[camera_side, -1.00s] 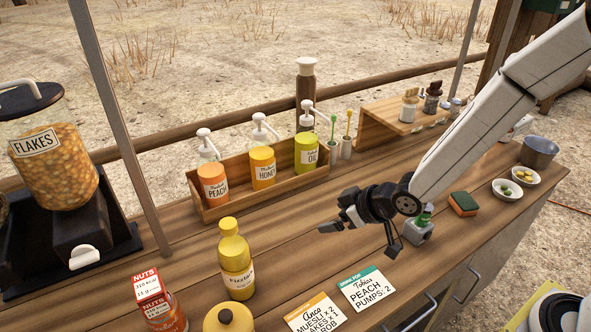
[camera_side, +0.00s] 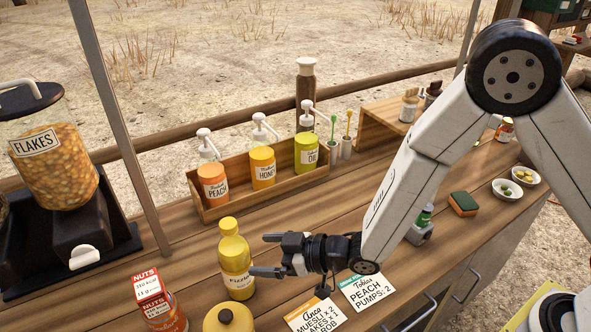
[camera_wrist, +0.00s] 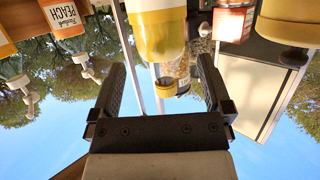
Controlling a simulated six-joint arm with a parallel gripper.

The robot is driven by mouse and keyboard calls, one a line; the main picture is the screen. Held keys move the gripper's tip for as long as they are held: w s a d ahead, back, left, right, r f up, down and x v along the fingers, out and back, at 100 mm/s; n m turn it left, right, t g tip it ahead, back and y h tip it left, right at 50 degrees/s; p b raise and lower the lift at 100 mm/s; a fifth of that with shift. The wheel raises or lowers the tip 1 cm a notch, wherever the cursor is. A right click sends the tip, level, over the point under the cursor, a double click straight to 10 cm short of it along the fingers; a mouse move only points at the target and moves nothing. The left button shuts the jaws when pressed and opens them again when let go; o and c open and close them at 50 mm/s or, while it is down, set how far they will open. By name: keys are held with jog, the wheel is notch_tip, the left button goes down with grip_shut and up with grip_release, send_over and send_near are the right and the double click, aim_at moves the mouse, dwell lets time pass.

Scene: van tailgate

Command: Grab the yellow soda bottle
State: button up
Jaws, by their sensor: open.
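The yellow soda bottle (camera_side: 236,262) stands upright on the wooden counter in the side view, with a pale label and a yellow cap. My gripper (camera_side: 258,255) is open, its fingers pointing left at the bottle, with the fingertips at or very near its right side. In the wrist view, which looks upside down, the yellow bottle (camera_wrist: 158,30) hangs from the top edge between and beyond the two open fingers of my gripper (camera_wrist: 160,75). Whether the fingers touch the bottle I cannot tell.
A red-and-white nuts container (camera_side: 160,300) and a round yellow container (camera_side: 228,318) stand close to the bottle. Behind is a wooden rack (camera_side: 270,188) of pump bottles. Two order cards (camera_side: 368,289) lie under my arm. A flakes dispenser (camera_side: 55,165) is at left.

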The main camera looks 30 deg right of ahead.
aim_at(234, 253)
jog(key=shift+x, duration=1.05)
jog(key=shift+x, duration=2.6)
jog(key=c, duration=1.3)
grip_shut()
